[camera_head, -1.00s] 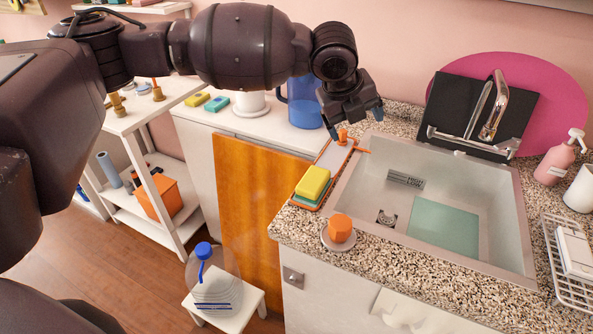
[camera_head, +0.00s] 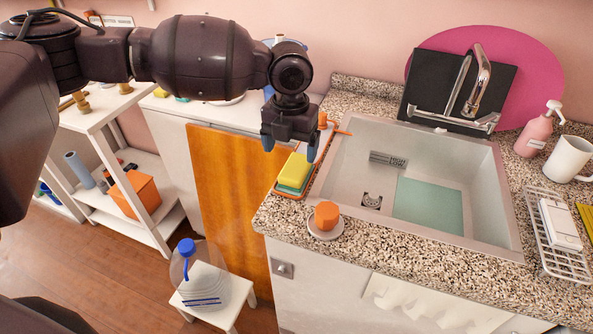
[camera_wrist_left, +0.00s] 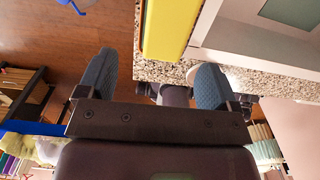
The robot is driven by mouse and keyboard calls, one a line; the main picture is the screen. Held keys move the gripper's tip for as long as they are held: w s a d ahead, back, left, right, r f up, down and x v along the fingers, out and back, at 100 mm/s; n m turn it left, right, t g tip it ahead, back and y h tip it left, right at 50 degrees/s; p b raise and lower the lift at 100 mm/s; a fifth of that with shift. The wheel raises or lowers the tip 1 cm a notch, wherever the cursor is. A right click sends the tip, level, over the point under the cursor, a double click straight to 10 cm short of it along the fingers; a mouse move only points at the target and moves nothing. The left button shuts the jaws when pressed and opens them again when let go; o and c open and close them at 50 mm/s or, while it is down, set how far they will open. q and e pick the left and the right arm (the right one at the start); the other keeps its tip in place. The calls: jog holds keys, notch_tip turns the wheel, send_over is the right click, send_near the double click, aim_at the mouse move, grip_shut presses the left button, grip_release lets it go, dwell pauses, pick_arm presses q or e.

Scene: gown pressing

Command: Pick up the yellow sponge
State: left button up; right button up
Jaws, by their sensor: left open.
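The yellow sponge (camera_head: 295,169) lies on top of a green sponge (camera_head: 294,188) in an orange tray (camera_head: 317,172) on the counter, left of the sink. In the left wrist view the yellow sponge (camera_wrist_left: 169,30) shows at the top, between and beyond the two fingertips. My left gripper (camera_head: 290,148) is open and points down, above the far end of the sponge. It also shows in the left wrist view (camera_wrist_left: 153,75), with nothing between its fingers. My right gripper is not in view.
The sink (camera_head: 420,190) with a tap (camera_head: 480,85) is right of the tray. An orange object on a small dish (camera_head: 326,218) sits in front of the tray. A dish rack (camera_head: 562,240), a pink bottle (camera_head: 534,130) and a white mug (camera_head: 567,158) stand at the right.

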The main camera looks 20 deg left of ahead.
aim_at(296, 166)
pick_arm(q)
jog(key=shift+w+f, duration=0.15)
jog(key=shift+f, duration=0.75)
jog(key=f, duration=0.3)
jog(key=w+f+b, duration=0.1)
jog(key=shift+d+f, duration=0.3)
jog(key=shift+d, duration=0.05)
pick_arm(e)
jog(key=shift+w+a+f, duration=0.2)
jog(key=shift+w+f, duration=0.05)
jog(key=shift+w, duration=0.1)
pick_arm(q)
jog(key=c, duration=1)
notch_tip(296, 166, up, 20)
jog(key=p, duration=0.2)
jog(key=shift+p, duration=0.35)
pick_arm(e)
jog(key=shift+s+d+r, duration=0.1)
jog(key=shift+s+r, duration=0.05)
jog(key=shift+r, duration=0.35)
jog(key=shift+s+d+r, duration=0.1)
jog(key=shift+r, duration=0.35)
